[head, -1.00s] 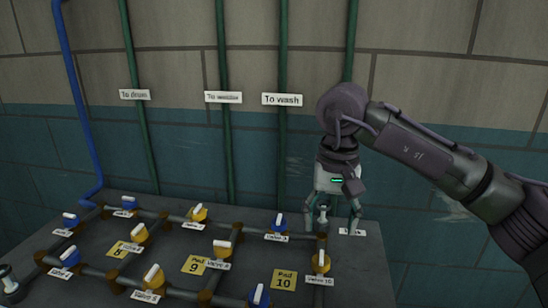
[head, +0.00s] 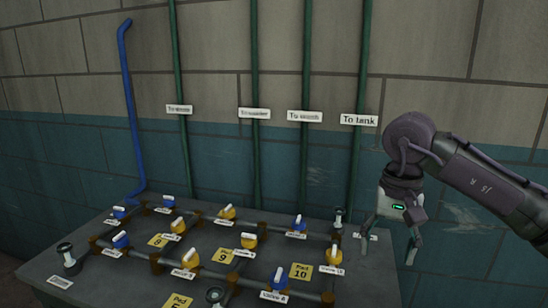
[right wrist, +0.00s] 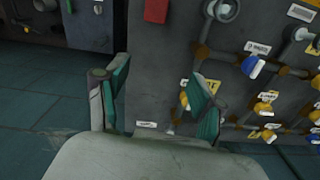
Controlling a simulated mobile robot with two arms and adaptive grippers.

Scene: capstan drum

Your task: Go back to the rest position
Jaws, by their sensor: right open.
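My right gripper (head: 390,243) is at the right of the head view, beside the right end of the valve table (head: 375,280). Its fingers point down and are spread with nothing between them. In the right wrist view the open fingers (right wrist: 155,100) show teal pads, with the table and its valves beyond them. My left gripper does not show in either view.
The table carries a grid of grey pipes with several blue and yellow valves, such as a yellow one (head: 334,254). Yellow pad labels, such as Pad 10 (head: 301,271), lie between the pipes. Green pipes (head: 309,60) and a blue pipe (head: 130,100) run up the wall behind.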

